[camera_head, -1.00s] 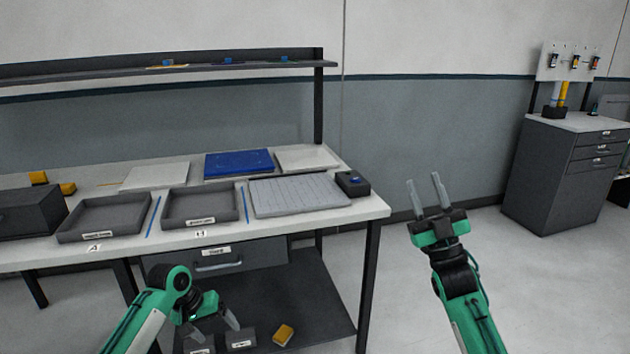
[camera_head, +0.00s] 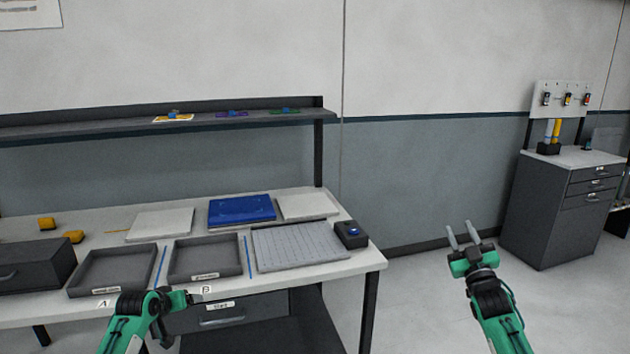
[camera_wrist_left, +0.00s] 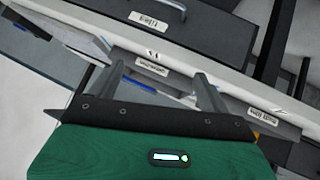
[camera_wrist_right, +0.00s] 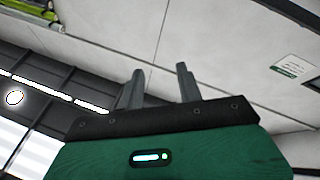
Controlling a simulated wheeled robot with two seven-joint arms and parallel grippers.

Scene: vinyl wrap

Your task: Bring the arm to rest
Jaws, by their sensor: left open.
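My left arm reaches in from the bottom left of the head view, in front of the workbench (camera_head: 340,268). My left gripper (camera_wrist_left: 148,82) is open in the left wrist view, its fingers wide apart with nothing between them. In the head view it is small and partly hidden by its own arm, near the bench's front edge. My right gripper (camera_head: 462,234) is raised over clear floor to the right of the bench, fingers pointing up. The right wrist view also shows its fingers (camera_wrist_right: 158,80) apart and empty, with wall and ceiling beyond.
A shelf (camera_head: 60,121) runs above. A drawer cabinet (camera_head: 560,220) stands far right.

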